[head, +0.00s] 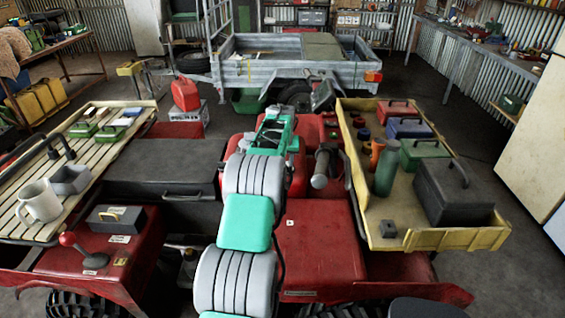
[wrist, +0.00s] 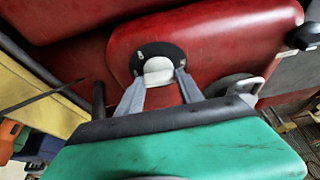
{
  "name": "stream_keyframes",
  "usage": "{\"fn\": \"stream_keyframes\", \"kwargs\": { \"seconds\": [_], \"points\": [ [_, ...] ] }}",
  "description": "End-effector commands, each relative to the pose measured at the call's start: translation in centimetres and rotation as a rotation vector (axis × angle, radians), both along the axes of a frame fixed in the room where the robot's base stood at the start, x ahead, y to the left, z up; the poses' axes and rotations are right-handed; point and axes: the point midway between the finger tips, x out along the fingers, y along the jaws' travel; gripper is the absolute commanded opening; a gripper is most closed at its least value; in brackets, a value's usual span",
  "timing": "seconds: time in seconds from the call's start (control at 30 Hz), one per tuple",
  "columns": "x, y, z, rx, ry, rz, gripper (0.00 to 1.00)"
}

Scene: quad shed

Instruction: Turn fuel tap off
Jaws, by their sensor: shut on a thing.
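The fuel tap (wrist: 158,65) is a pale rounded lever on a black round plate with small white marks, set in the side of a red body panel (wrist: 220,30). In the wrist view, my gripper (wrist: 160,79) has one grey finger on each side of the lever and is shut on it. The fingers cover the lower edge of the plate, and I cannot read the marks. In the head view my arm reaches forward over the red quad (head: 318,235); the fuel tap and my fingertips are hidden there.
A yellow tray (head: 440,240) with a black toolbox (head: 452,192) and a green flask (head: 387,168) lies right of my arm. A slatted rack (head: 88,170) with a mug (head: 40,202) is at left. A grey trailer (head: 250,70) stands behind. A black handlebar grip (head: 322,165) is close by.

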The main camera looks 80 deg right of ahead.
Motion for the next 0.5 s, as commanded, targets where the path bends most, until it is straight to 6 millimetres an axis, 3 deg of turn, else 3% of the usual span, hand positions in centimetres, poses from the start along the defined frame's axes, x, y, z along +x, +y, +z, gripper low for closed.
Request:
{"fn": "stream_keyframes", "kwargs": {
  "seconds": [0.4,0.43,0.5],
  "points": [
    [0.0,-0.01,0.06,0.0,0.0,0.01,0.03],
    [0.0,-0.01,0.06,0.0,-0.001,0.009,0.45],
    [0.0,-0.01,0.05,0.0,0.0,0.009,0.51]
  ]
}}
